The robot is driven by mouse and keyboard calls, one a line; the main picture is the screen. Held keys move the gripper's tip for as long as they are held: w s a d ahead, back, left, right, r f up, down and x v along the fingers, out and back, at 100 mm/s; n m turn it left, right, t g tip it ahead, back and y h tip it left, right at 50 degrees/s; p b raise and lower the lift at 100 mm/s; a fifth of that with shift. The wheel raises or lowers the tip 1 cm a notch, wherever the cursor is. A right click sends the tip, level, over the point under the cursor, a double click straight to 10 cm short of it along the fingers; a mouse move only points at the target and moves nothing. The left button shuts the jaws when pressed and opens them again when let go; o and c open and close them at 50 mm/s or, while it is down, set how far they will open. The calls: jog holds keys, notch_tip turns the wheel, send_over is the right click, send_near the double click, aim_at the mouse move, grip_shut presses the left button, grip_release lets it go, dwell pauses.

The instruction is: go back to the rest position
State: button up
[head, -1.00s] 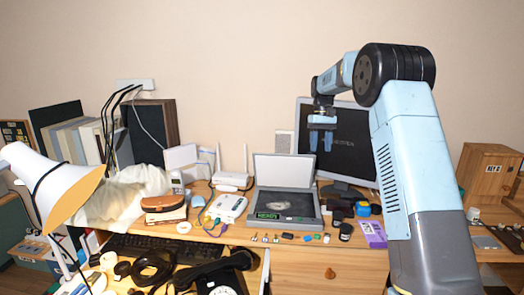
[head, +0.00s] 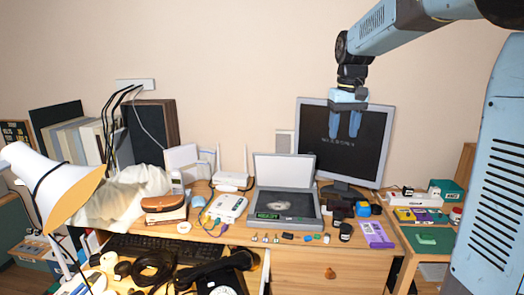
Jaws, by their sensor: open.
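My gripper (head: 346,124) hangs from my blue arm in the upper right of the head view, fingers pointing down. It is open and empty, with a gap between the two blue fingers. It is in front of the dark monitor (head: 372,150) in the picture, well above the desk top. It appears to touch nothing. My arm reaches in from the right edge and hides part of the right side.
A grey device with an open lid (head: 285,205) sits mid-desk. A dial phone (head: 218,280) stands at the front, beside a keyboard (head: 170,247). A white lamp (head: 45,185) is at left. A side table (head: 430,240) with boxes is at right. The air above the desk's middle is free.

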jog(key=s+f+m+t, duration=0.1)
jog(key=s+f+t, duration=0.1)
jog(key=s, duration=1.1)
jog(key=s+d+f+t, duration=0.1)
jog(key=s+f, duration=0.3)
jog(key=s, duration=1)
jog(key=shift+s+f+m+t, duration=0.15)
jog(key=shift+f+m+t, duration=0.2)
jog(key=shift+t, duration=0.45)
jog(key=shift+r, duration=0.1)
